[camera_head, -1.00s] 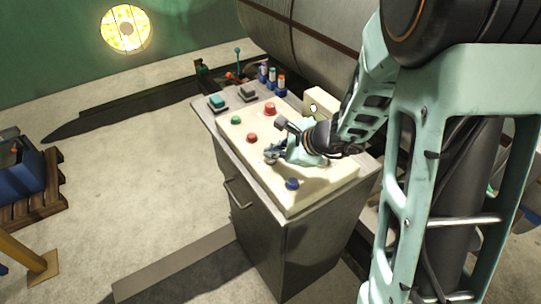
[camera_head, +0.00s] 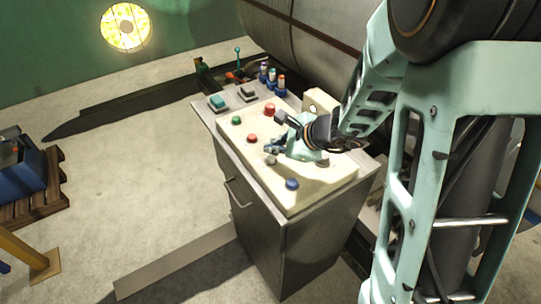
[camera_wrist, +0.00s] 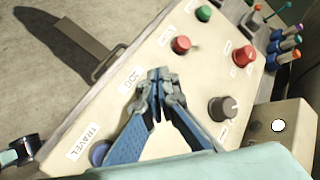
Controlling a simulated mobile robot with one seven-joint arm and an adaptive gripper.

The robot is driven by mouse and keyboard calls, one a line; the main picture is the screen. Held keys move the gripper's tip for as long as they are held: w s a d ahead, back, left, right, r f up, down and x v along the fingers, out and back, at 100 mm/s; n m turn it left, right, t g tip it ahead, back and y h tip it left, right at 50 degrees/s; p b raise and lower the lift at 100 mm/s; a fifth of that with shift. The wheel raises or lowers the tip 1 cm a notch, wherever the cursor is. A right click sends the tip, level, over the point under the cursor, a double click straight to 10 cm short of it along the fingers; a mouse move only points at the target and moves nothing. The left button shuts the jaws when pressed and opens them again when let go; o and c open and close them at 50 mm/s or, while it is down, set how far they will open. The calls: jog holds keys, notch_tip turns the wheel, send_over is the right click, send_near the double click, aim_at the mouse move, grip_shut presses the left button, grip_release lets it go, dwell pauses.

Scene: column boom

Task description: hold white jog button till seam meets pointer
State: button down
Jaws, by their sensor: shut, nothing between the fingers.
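The white jog button (camera_head: 270,160) shows as a small pale knob on the cream control panel (camera_head: 315,178) in the head view. My gripper (camera_head: 271,147) is above and slightly behind it, with the button uncovered there. In the wrist view my gripper (camera_wrist: 158,75) has its blue fingers together and empty beside the JOG label (camera_wrist: 131,79); the button is hidden behind them. A gap from the button is likely, but contact cannot be ruled out. The large grey cylinder (camera_head: 325,45) behind the console carries a dark lengthwise seam (camera_head: 300,27). I cannot make out the pointer clearly.
Red (camera_wrist: 181,45), green (camera_wrist: 203,13) and blue (camera_wrist: 99,153) buttons and a dark knob (camera_wrist: 223,109) surround my gripper. A small box with a white disc (camera_wrist: 278,125) stands at the panel's edge. Floor to the left is mostly clear.

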aim_at(273, 158)
jog(key=shift+r+p, duration=1.65)
jog(key=shift+r, duration=0.8)
